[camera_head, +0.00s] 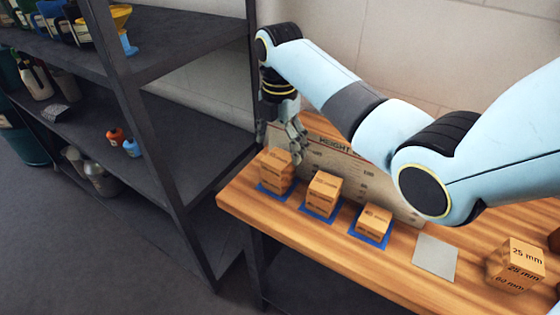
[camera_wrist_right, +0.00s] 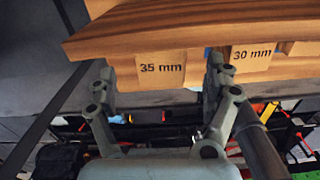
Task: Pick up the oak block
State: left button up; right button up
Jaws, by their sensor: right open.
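Several similar wooden blocks are in view, and I cannot tell by looks which is called oak. The left block (camera_head: 275,172), middle block (camera_head: 323,193) and right block (camera_head: 374,221) each stand on a blue mat in the head view. My right gripper (camera_head: 283,147) is open, fingers pointing down, at the left block and partly behind its top. In the right wrist view, a face marked 35 mm (camera_wrist_right: 162,69) shows between the open fingers (camera_wrist_right: 160,82), with a 30 mm face (camera_wrist_right: 251,57) to its right. Contact cannot be told. My left gripper is out of view.
A board (camera_head: 345,165) with a HEIGHT heading stands behind the blocks. A grey plate (camera_head: 435,257) lies bare on the wooden bench (camera_head: 400,275). More marked blocks (camera_head: 525,258) sit at the right. A dark shelf rack (camera_head: 185,160) stands left of the bench.

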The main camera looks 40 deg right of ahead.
aim_at(278, 158)
jog(key=f, duration=0.3)
jog(key=shift+s+a+f, duration=0.2)
jog(key=shift+a+f, duration=0.1)
jog(key=shift+f, duration=0.35)
jog(key=shift+c, duration=0.6)
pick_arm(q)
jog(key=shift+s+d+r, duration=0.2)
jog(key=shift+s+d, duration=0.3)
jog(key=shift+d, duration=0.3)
pick_arm(e)
jog(key=c, duration=1.2)
